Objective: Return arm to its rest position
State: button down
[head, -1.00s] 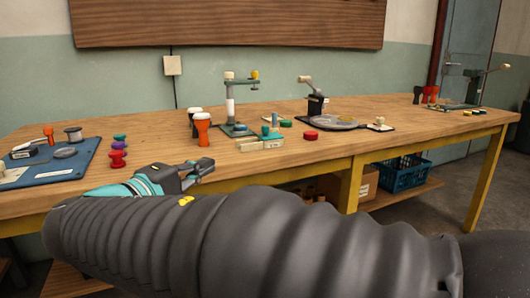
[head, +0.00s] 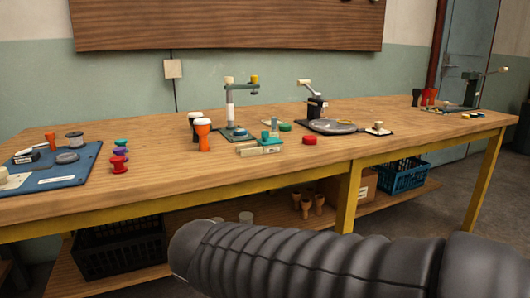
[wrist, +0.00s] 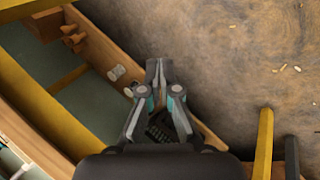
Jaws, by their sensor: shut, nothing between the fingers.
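My gripper (wrist: 156,75) shows in the wrist view, pointing down over the floor beside the bench. Its two fingers are closed together at the tips and hold nothing. In the head view my arm, in a dark ribbed sleeve, lies across the lower right in front of the bench. The gripper itself does not show in the head view.
On the bench are an orange and white goblet drum (head: 203,135), a blue tray (head: 62,175), a small press (head: 231,105) and a round plate device (head: 333,126). The lower shelf holds a black crate (head: 118,247), a blue crate (head: 403,175) and a cardboard box (head: 365,186). Open floor (wrist: 235,70) lies in front.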

jog(key=s+d+r+m+y+p, duration=0.1)
jog(key=s+d+m, duration=0.3)
jog(key=d, duration=0.5)
jog(key=s+d+r+m+y+p, duration=0.2)
jog(key=s+d+r+m+p, duration=0.2)
jog(key=d+m, duration=0.3)
jog(key=shift+s+d+m, duration=0.3)
jog(key=shift+s+d, duration=0.15)
jog(key=shift+d, duration=0.65)
